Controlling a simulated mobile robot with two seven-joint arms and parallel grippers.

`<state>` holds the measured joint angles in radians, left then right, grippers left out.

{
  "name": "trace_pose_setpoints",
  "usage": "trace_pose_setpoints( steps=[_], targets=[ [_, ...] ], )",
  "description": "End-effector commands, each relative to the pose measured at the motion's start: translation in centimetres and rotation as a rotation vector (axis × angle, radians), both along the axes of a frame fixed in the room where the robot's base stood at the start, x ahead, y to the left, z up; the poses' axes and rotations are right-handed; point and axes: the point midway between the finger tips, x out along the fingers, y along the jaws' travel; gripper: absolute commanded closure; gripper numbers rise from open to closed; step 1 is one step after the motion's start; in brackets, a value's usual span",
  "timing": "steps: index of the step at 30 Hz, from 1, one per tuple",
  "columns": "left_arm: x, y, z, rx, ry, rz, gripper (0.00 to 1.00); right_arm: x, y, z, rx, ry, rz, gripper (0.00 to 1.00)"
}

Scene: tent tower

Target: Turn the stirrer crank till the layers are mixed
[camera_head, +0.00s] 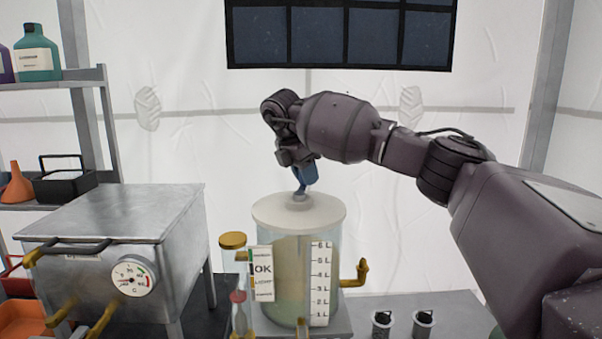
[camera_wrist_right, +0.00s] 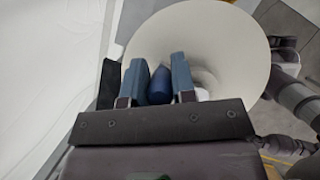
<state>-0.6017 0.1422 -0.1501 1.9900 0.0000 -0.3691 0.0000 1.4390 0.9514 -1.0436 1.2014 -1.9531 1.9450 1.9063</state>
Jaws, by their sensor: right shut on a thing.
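A clear mixing vessel (camera_head: 290,285) with a litre scale stands in the centre of the head view, holding a cloudy tan-green liquid. Its pale round lid (camera_head: 320,215) also fills the upper part of the right wrist view (camera_wrist_right: 232,50). My right gripper (camera_head: 304,180) is above the lid, pointing down. In the right wrist view its two fingers (camera_wrist_right: 157,78) are closed on a dark blue crank knob (camera_wrist_right: 160,86). The rest of the crank is mostly hidden by the gripper. Whether separate layers show in the liquid is hard to tell. My left gripper is not in view.
A metal box with a dial gauge (camera_head: 134,276) stands left of the vessel. A gauge tube with an OK label (camera_head: 263,268) is at the vessel's front left, and a brass spout (camera_head: 355,274) sticks out right. Shelves (camera_head: 50,84) with bottles are far left. Two small cups (camera_head: 423,322) stand front right.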

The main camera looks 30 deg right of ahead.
Motion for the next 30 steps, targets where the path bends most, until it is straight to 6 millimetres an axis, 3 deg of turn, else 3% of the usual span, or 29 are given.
trace_pose_setpoints(
  steps=[9,24,25,29,30],
  targets=[
    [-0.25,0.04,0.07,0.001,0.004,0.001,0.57,-0.39,-0.4,0.2,0.001,-0.004,-0.102,0.99],
    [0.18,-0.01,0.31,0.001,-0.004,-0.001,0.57,-0.47,-0.44,0.2,0.002,-0.004,-0.116,0.99],
    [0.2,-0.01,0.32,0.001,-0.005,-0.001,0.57,-0.46,-0.44,0.2,0.002,-0.004,-0.116,0.71],
    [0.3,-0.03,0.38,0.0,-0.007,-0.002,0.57,-0.47,-0.45,0.14,0.001,-0.002,-0.116,0.51],
    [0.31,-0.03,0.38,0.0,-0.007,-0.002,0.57,-0.47,-0.44,0.12,0.001,-0.002,-0.116,0.5]
  ],
)
